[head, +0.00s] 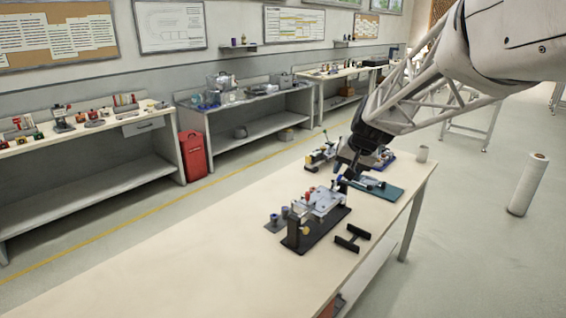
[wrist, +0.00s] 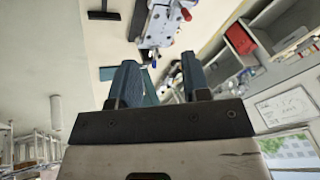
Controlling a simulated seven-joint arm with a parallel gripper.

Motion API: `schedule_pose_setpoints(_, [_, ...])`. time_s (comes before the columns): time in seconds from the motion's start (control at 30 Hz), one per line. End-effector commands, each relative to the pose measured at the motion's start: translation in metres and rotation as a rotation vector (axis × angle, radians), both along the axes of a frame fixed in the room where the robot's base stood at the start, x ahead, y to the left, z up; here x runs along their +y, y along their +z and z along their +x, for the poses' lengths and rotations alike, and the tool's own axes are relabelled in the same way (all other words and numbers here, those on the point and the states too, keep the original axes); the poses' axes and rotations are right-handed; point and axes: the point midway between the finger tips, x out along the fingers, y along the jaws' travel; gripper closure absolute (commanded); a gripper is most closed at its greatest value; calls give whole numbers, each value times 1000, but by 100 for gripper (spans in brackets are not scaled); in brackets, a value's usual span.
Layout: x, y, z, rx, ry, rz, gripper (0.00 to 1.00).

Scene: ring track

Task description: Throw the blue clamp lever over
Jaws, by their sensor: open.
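A clamp fixture (head: 318,205) with a metal top and a red-tipped lever (head: 307,189) stands on a dark base on the near table. A small blue part, perhaps the blue clamp lever (head: 343,181), shows at its far right end, close to my gripper (head: 349,177). In the wrist view the fixture (wrist: 163,28) has a red handle (wrist: 186,14), and a small blue part shows at its lower end, just beyond the fingertips. My gripper (wrist: 160,68) is open, with nothing visible between its fingers. The lever's exact position is too small to tell.
A teal plate (head: 378,190) with a device lies right of the fixture, with other devices behind it. A black H-shaped piece (head: 351,238) lies in front, and knobs (head: 278,219) stand left. The table's near left is clear.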

Motion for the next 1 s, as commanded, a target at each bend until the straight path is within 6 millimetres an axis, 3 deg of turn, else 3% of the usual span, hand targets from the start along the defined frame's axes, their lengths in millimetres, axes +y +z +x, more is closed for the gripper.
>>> schedule_pose_setpoints(0.2, [-21,-23,75,-27,-56,46,57])
schedule_pose_setpoints(0.6, [-69,-84,198,-81,-170,123,57])
schedule_pose_setpoints(0.8, [-88,-110,239,-102,-212,146,57])
schedule_pose_setpoints(1.0, [-96,-121,253,-110,-229,155,57])
